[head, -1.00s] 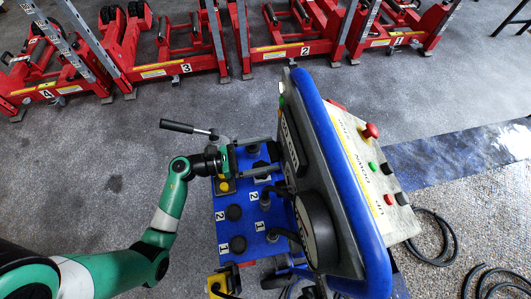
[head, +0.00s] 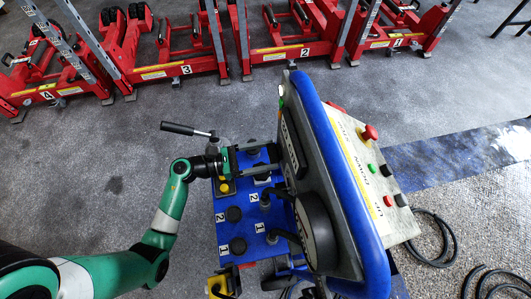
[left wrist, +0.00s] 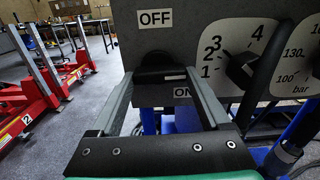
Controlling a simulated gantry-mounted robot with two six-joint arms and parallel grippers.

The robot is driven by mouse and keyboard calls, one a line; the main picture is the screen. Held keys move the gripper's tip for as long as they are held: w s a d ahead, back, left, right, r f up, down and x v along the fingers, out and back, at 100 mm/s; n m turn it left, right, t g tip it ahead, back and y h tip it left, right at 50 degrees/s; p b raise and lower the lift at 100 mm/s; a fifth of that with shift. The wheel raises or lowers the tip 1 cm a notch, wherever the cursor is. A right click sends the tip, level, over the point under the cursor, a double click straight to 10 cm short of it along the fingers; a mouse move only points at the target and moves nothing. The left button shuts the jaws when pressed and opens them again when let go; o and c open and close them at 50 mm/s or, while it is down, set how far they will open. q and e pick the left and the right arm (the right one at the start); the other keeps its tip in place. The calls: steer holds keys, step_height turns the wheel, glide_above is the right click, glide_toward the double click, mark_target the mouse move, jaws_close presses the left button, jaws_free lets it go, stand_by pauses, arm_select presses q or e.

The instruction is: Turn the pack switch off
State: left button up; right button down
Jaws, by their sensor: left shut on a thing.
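The pack switch (left wrist: 160,62) is a black knob on the dark grey panel face in the left wrist view. An OFF label (left wrist: 155,18) is above it and an ON label (left wrist: 182,93) below, partly covered by a finger. My left gripper (left wrist: 161,78) has a finger on each side of the knob and is shut on it. Which label the knob points to cannot be told. In the head view my left gripper (head: 270,159) reaches the left side of the blue-rimmed control box (head: 330,160), where the switch is hidden. My right gripper is not in view.
A dial numbered 1 to 4 (left wrist: 241,60) and a bar gauge (left wrist: 298,60) sit right of the switch. A blue base (head: 224,232) with black knobs lies below. Red numbered jacks (head: 190,65) stand behind. Black cables (head: 435,240) lie on the floor at right.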

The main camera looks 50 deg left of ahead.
arm_select(q)
steer(key=n+p, duration=0.4)
steer(key=n, duration=0.1)
steer(key=n+p, duration=0.4)
steer(key=n, duration=0.2)
steer(key=n+p, duration=0.3)
steer(key=n, duration=0.3)
steer(key=shift+d+r+p, duration=0.1)
steer(key=shift+r+p, duration=0.25)
steer(key=shift+p, duration=0.05)
steer(key=shift+n, duration=0.3)
steer(key=o, duration=1.2)
steer(key=shift+s, duration=0.1)
